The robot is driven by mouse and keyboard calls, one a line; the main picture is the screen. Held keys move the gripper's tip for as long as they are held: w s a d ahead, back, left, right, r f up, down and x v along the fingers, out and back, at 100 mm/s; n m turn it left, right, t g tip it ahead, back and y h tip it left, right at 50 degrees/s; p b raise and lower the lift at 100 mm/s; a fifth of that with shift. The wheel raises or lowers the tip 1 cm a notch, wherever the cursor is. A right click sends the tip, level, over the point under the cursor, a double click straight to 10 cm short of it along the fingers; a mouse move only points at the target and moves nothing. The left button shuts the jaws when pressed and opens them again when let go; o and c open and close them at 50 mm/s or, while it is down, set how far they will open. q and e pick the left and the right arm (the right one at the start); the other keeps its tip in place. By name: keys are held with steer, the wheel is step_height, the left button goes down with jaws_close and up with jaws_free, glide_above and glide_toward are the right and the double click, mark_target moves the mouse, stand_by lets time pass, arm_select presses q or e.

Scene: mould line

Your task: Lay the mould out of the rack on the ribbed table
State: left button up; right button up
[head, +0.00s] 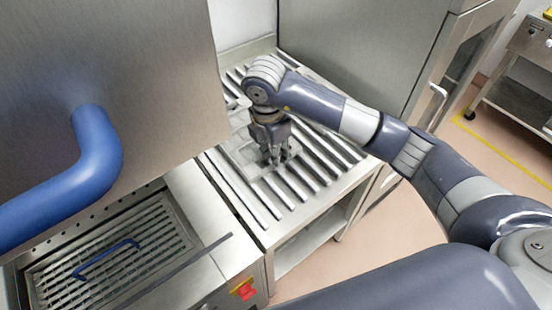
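The ribbed table (315,172) is a steel stand with raised parallel bars, in the middle of the head view. A pale grey, flat mould (244,151) appears to lie across its bars, partly covered by my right gripper. My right gripper (276,162) points down over the mould, its fingertips at or just above it. I cannot tell whether the fingers touch or grip it. My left gripper is out of view. I cannot make out a rack for certain.
A steel hood with a thick blue handle (95,150) fills the left. Below it is a slatted basin (110,265) with a small blue handle, and a red switch (244,290). A tall steel cabinet (365,45) stands behind the table. The table's right-hand bars are clear.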

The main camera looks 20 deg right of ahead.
step_height(320, 180, up, 9)
steer(key=shift+s+a+f, duration=0.2)
steer(key=shift+s+a, duration=0.1)
steer(key=shift+a, duration=0.15)
stand_by(0.3)
